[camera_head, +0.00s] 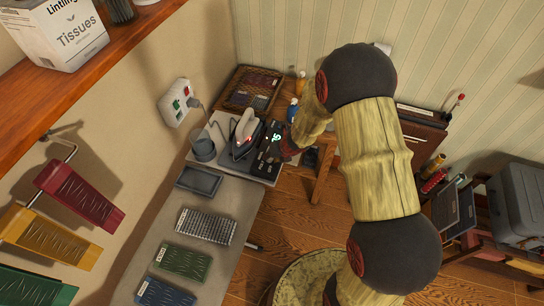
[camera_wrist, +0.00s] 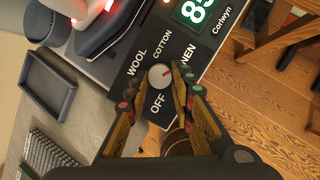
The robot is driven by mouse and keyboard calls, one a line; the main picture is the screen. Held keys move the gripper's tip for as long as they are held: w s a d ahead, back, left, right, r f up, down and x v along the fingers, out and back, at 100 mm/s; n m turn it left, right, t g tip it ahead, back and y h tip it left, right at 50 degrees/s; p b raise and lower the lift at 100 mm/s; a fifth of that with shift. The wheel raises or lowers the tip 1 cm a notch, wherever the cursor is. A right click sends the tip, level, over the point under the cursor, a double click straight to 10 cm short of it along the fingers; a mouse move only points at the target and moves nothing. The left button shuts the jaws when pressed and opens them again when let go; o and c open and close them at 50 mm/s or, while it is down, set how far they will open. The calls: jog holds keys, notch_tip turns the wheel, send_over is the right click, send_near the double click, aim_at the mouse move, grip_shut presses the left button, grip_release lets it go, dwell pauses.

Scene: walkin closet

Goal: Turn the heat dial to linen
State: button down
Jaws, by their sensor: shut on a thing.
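The heat dial (camera_wrist: 160,76) is a small pale round knob with a red mark, on a black control panel (camera_wrist: 122,68). White labels around it read OFF, WOOL, COTTON and a partly covered one ending in "NEN". The red mark lies on the dial's upper right side, roughly toward that covered label. My gripper (camera_wrist: 161,80) has one finger on each side of the dial and is shut on it. In the head view my gripper (camera_head: 288,146) is over the right side of the panel (camera_head: 266,163), and the dial is hidden there.
An iron (camera_head: 245,138) stands just left of the panel, with a grey cup (camera_head: 203,147) beyond it. A green lit display (camera_wrist: 195,11) is above the dial. A grey tray (camera_wrist: 47,82) and keyboard-like grid (camera_wrist: 48,155) lie on the counter.

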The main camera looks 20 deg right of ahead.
dwell(0.4)
jog(key=c, duration=1.6)
grip_release()
jog(key=shift+o, duration=0.5)
jog(key=v, duration=1.2)
jog(key=shift+w, duration=0.1)
